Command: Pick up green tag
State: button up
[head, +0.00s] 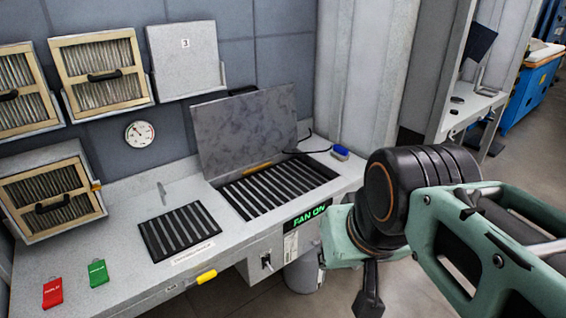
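The green tag (98,273) lies flat on the grey bench top at the lower left, just right of a red tag (53,292). My arm reaches in from the right edge, far to the right of the tag. A dark end piece of my arm, perhaps part of my gripper (369,292), points down in front of the bench. Its fingers cannot be made out clearly, and nothing is seen held there.
The grey bench (150,208) carries a small black grille (180,232) and a larger grille with a raised lid (248,130). A filter box (52,195) stands at the left behind the tags. A yellow handle (206,276) sticks out at the front edge. Bench space around the tags is clear.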

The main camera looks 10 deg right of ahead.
aim_at(98, 276)
jog(key=k+l, duration=0.4)
jog(key=j+u, duration=0.15)
jog(key=u, duration=1.35)
jog(key=i+j+z, duration=0.1)
jog(key=i+z, duration=0.15)
jog(key=i, duration=0.9)
